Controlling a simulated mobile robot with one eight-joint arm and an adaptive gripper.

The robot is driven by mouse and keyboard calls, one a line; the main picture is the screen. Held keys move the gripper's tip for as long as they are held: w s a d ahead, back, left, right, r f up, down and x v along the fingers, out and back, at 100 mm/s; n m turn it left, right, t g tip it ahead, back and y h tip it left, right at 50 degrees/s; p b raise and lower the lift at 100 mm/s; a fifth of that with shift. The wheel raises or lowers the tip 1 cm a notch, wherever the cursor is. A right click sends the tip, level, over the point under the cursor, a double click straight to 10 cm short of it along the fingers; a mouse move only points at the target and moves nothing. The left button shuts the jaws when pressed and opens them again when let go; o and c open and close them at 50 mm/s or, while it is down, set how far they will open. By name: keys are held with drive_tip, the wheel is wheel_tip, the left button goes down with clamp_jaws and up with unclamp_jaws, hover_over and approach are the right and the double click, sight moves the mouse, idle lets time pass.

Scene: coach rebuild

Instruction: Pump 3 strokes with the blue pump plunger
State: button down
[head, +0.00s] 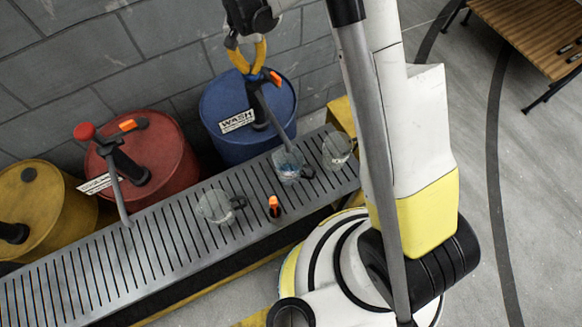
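The blue drum (225,103) stands against the wall with a white WASH label (237,121). Its pump (260,113) has a dark body, an orange clip (275,78) and a grey spout slanting down to a clear jug (287,168) on the grate. My gripper (248,70) is directly over the pump top, pointing down. Its yellow fingers curve together at the tips and look shut. The tips are at or just above the plunger head. I cannot make out the plunger knob, and contact is unclear.
A red drum (175,160) with a red-knobbed pump (84,131) and a yellow drum (52,205) stand left. The slotted metal grate (80,270) also holds a clear jug (214,207), another (337,150) and a small orange-topped item (274,207). A wooden table (530,35) is far right.

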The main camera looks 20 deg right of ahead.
drive_tip(key=shift+r+p, duration=2.1)
drive_tip(key=shift+r, duration=1.9)
drive_tip(key=shift+f, duration=0.15)
drive_tip(key=shift+f+b, duration=2.65)
drive_tip(key=shift+f, duration=0.55)
drive_tip(key=shift+f+b, duration=1)
drive_tip(key=shift+f, duration=0.3)
drive_tip(key=shift+r, duration=0.15)
drive_tip(key=shift+r+p, duration=2.7)
drive_tip(key=shift+r, duration=1.75)
